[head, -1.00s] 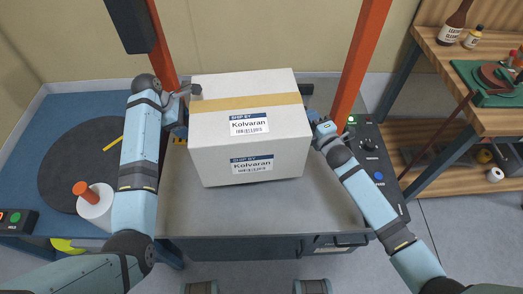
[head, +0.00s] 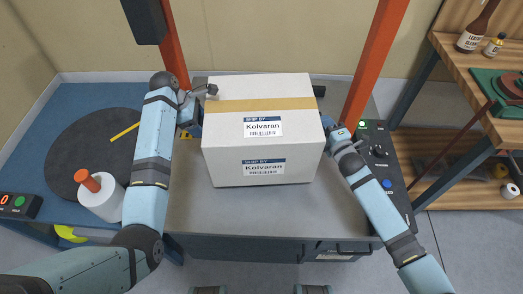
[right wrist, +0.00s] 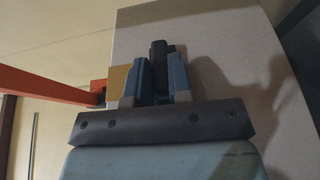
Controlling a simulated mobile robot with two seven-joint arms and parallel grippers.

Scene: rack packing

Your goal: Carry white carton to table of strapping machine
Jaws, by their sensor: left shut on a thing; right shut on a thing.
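The white carton (head: 225,165) has a tan tape strip on top and labels reading Kolvaran. In the head view it is over the grey table of the strapping machine (head: 290,215), between the orange uprights. Whether its base touches the table is hard to tell. My left gripper (head: 201,112) is at the carton's left side and my right gripper (head: 327,124) at its right side, both shut on it. Their fingertips are partly hidden in the head view. In the right wrist view the right gripper's fingers (right wrist: 158,78) are against the carton's pale side (right wrist: 215,60).
A control panel with knobs (head: 382,165) lines the table's right side. A blue surface with a dark disc (head: 75,145) and a white roll (head: 100,198) is at the left. A wooden bench (head: 460,75) with bottles stands at the right. The table's front is clear.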

